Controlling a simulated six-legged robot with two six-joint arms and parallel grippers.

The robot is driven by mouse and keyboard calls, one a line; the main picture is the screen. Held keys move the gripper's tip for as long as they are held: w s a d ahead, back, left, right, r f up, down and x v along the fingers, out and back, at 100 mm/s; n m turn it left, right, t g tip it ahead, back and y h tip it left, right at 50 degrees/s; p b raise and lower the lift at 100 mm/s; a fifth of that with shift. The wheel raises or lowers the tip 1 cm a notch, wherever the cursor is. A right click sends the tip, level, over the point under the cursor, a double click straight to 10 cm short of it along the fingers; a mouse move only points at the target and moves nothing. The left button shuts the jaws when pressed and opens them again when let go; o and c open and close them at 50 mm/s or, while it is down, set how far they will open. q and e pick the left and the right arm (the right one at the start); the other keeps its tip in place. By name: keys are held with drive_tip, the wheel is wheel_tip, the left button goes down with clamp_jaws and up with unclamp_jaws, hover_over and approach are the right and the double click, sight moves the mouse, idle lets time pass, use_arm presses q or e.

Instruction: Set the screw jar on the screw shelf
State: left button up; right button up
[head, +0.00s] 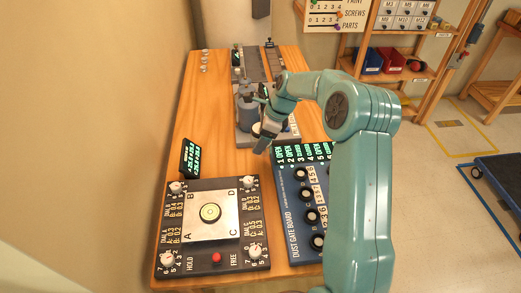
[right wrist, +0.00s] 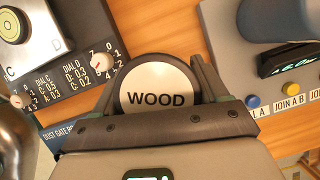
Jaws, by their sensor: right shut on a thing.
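In the right wrist view a round jar lid marked WOOD (right wrist: 157,98) sits between the two fingers of my right gripper (right wrist: 158,95), which is shut on it. The jar's body below the lid is hidden. In the head view my right gripper (head: 267,128) is over the workbench, beyond the dust gate board, and the jar is hard to make out there. A wooden shelf unit (head: 428,72) stands at the far right, with labelled drawers marked M3 and other sizes and a board below with bins. My left gripper is not in view.
The wooden workbench (head: 190,130) carries a dial board (head: 180,237), the dust gate board (head: 291,213) and a grey machine (head: 247,108). A blue bin (head: 371,62) and a red bin (head: 392,62) sit on the shelf unit. A dark blue platform (head: 503,172) stands on the floor at right.

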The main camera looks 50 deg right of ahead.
hover_over(261, 165)
wheel_tip(261, 165, down, 7)
drive_tip(key=shift+s+p, duration=0.1)
drive_tip(key=shift+p, duration=0.2)
drive_tip(key=shift+f, duration=0.2)
drive_tip(key=o, duration=1.3)
drive_tip(key=shift+o, duration=0.2)
